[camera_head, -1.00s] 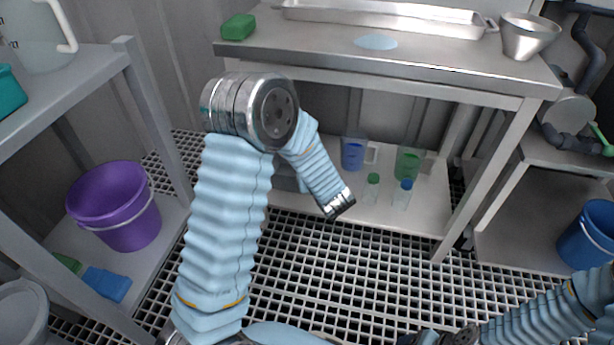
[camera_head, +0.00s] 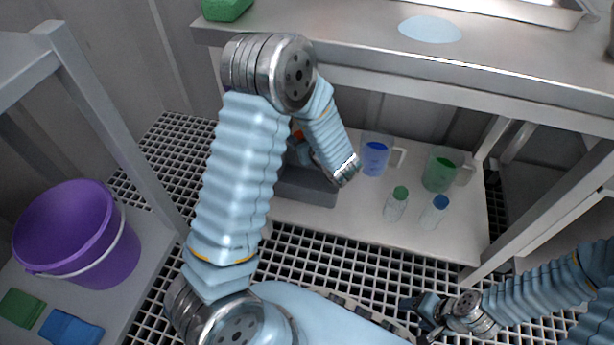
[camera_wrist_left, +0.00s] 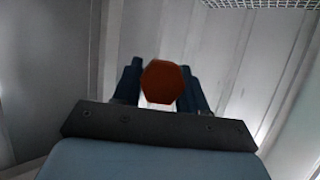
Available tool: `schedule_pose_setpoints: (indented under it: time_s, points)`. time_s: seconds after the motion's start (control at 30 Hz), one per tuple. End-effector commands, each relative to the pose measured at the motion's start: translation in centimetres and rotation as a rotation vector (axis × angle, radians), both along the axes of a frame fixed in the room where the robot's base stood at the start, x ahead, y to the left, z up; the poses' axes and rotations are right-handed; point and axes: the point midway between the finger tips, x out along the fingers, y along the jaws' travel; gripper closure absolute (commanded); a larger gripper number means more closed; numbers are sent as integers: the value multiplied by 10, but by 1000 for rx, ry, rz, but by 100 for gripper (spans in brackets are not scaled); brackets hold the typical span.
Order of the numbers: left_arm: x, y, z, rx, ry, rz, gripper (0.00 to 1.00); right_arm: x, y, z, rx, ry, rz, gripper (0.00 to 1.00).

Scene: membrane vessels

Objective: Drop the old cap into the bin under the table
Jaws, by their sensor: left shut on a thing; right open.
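The old cap (camera_wrist_left: 166,82), rust-orange and six-sided, sits between the dark fingers of my left gripper (camera_wrist_left: 160,88) in the left wrist view. That gripper is shut on it. In the head view a sliver of the orange cap (camera_head: 297,131) shows behind my left forearm, which hides most of the gripper. A dark grey bin (camera_head: 308,190) stands on the lower shelf under the table (camera_head: 500,66), just below the cap and partly covered by my arm. I cannot tell whether the cap is directly over its opening. My right gripper (camera_head: 422,316) is open and empty at the lower right.
On the lower shelf (camera_head: 420,235), right of the bin, stand a blue jug (camera_head: 375,158), a green jug (camera_head: 440,172), a green-capped bottle (camera_head: 396,206) and a blue-capped bottle (camera_head: 434,212). A purple bucket (camera_head: 80,235) stands at left. Table legs flank the shelf.

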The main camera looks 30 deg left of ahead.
Motion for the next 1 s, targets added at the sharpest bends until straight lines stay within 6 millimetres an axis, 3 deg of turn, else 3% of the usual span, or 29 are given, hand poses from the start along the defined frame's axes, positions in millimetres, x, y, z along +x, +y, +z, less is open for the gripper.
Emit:
schedule_pose_setpoints:
  time_s: [0.3,0.67,0.7,0.87,1.0]
  points:
    - [0,0,-45,0,0,0,87,2,-1,-43,-2,-7,-5,33]
    - [0,0,-50,0,0,0,87,2,-1,-47,-3,-10,-6,33]
    - [0,0,-50,0,0,0,55,3,-1,-47,-3,-11,-6,33]
    - [0,0,-50,0,0,0,30,3,-1,-47,-3,-10,-6,33]
    - [0,0,-50,0,0,0,28,3,-1,-47,-3,-11,-6,33]
